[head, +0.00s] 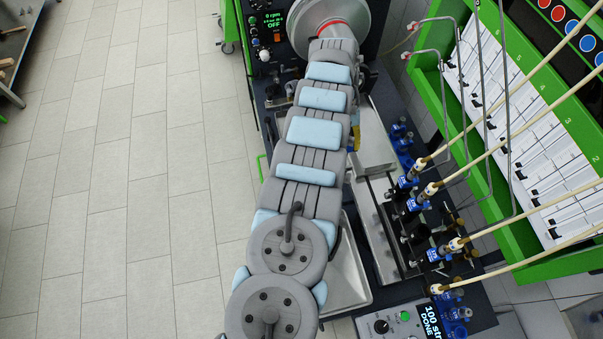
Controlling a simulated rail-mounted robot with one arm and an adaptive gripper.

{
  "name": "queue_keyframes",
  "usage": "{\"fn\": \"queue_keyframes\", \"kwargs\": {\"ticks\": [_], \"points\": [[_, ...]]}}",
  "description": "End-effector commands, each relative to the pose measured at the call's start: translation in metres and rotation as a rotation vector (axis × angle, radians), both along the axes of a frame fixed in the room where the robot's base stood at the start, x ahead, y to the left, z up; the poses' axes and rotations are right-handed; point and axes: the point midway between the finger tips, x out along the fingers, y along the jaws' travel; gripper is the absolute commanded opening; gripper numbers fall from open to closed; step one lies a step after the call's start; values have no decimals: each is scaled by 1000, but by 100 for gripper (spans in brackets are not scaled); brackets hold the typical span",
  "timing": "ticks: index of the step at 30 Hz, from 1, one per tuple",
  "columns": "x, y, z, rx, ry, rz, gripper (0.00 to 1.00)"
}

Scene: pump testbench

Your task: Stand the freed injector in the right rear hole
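My gripper is not in view; my arm runs up the picture over the bench and hides what lies beneath it. Several blue-bodied injectors stand in a row along the bench's right side: one at the upper end (404,182), one below it (413,205), one lower (433,255) and one near the bottom (449,291). Pale hoses meet their tops. I cannot tell which injector is the freed one. Blue fittings (402,141) show farther up the row. I cannot make out the right rear hole.
A grey metal tray (350,275) lies partly under my arm. A green-framed rack of white measuring panels (510,125) stands at right, with thin metal pipes before it. The tiled floor at left is clear.

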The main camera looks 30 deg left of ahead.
Motion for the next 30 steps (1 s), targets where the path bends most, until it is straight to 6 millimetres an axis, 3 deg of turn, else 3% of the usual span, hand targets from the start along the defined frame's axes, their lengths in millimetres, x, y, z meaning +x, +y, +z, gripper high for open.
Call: {"fn": "queue_keyframes", "kwargs": {"ticks": [30], "points": [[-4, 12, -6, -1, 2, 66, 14]]}}
